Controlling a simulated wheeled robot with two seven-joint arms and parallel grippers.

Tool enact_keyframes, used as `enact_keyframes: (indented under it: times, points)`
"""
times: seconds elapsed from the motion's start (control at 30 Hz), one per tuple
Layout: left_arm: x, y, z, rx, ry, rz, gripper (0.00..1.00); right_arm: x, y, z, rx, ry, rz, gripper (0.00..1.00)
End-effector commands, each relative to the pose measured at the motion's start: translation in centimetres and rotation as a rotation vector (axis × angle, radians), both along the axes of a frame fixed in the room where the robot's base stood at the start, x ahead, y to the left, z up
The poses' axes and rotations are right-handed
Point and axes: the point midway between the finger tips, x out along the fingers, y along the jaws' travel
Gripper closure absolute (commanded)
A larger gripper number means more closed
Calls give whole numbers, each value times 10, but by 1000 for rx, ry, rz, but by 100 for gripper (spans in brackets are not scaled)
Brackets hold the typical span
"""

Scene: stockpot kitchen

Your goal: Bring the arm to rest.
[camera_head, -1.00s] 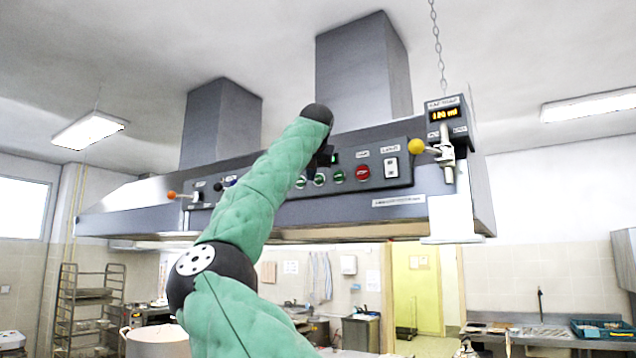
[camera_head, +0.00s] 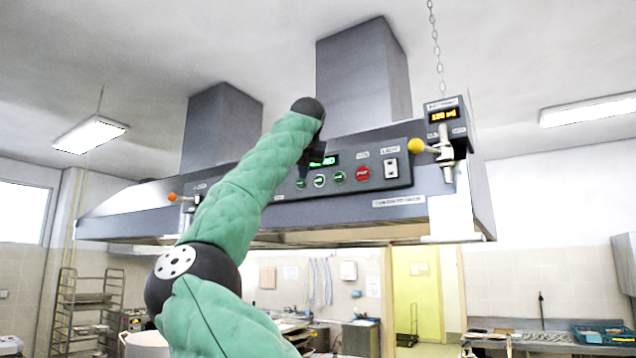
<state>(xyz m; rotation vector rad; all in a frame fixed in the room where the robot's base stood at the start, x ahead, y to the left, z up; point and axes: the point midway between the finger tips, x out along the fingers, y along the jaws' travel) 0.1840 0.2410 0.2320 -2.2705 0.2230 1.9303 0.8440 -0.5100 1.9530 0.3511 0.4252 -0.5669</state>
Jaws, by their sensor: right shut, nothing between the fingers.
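My right arm (camera_head: 240,200), in a green padded cover with black joints, rises from the bottom of the head view and leans up to the right. Its small dark right gripper (camera_head: 313,160) hangs below the black top joint, in front of the hood's control panel (camera_head: 402,158). The gripper is shut and empty, its fingers small and hard to make out. It overlaps the left side of a green-lit display (camera_head: 331,161); whether it touches the panel cannot be told. My left gripper is out of view.
The grey extractor hood (camera_head: 330,213) spans the view. Its panel has green buttons (camera_head: 339,177), a red button (camera_head: 362,173) and a white switch (camera_head: 390,168). A yellow-knobbed lever (camera_head: 415,145) is at right, an orange-knobbed one (camera_head: 172,197) at left. A pot (camera_head: 147,345) stands below.

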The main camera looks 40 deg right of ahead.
Motion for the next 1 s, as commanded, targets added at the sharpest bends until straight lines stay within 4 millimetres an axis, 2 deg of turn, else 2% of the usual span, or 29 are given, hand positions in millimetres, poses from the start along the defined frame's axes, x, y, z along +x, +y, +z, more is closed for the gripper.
enact_keyframes:
  times: [0.03,0.43,0.93,1.0]
  points:
    - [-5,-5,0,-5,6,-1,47,0,0,1,0,0,0,100]
    - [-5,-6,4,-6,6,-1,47,0,0,4,0,0,0,100]
    - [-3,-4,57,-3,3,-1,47,0,0,58,0,0,0,100]
    - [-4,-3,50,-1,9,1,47,2,-4,56,-13,-32,-19,100]
